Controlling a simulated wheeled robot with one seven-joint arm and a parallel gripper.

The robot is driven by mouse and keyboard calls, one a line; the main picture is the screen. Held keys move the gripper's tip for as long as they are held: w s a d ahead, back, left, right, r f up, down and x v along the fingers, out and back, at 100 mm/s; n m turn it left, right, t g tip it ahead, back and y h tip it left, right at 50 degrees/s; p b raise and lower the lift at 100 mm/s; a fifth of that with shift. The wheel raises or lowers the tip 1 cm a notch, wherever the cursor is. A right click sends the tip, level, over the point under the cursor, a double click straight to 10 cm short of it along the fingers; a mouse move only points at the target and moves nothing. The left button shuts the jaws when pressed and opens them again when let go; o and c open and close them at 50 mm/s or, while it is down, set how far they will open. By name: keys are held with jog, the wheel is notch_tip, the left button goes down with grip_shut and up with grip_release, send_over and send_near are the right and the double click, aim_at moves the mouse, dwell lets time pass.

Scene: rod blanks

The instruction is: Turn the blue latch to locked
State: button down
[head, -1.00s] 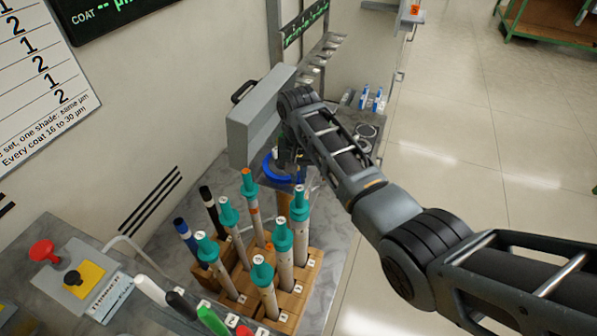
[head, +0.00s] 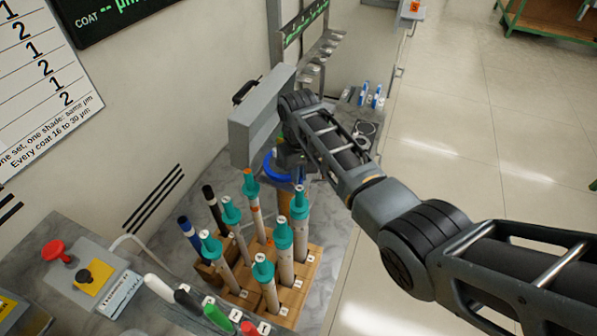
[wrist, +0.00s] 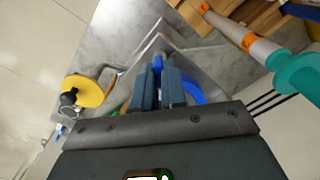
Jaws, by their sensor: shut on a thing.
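The blue latch (head: 271,167) shows in the head view as a curved blue piece below the grey box, partly hidden by my gripper and arm. In the wrist view it is a blue arc (wrist: 193,90) just right of the fingers, with a blue part between the fingertips. My gripper (wrist: 159,75) is shut on that blue part. In the head view my gripper (head: 291,158) is dark and its fingertips are mostly hidden. I cannot read whether the latch stands at locked.
A wooden rack (head: 290,285) of teal-capped rods stands close in front of the latch. The grey box (head: 258,118) stands beside my wrist. A yellow disc with a black knob (wrist: 82,92) shows in the wrist view. Open floor (head: 470,180) lies to the right.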

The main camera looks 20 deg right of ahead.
jog(key=c, duration=1.2)
grip_release()
jog(key=shift+r, duration=0.1)
notch_tip(320, 180, up, 8)
jog(key=shift+f, duration=0.15)
jog(key=shift+d, duration=0.1)
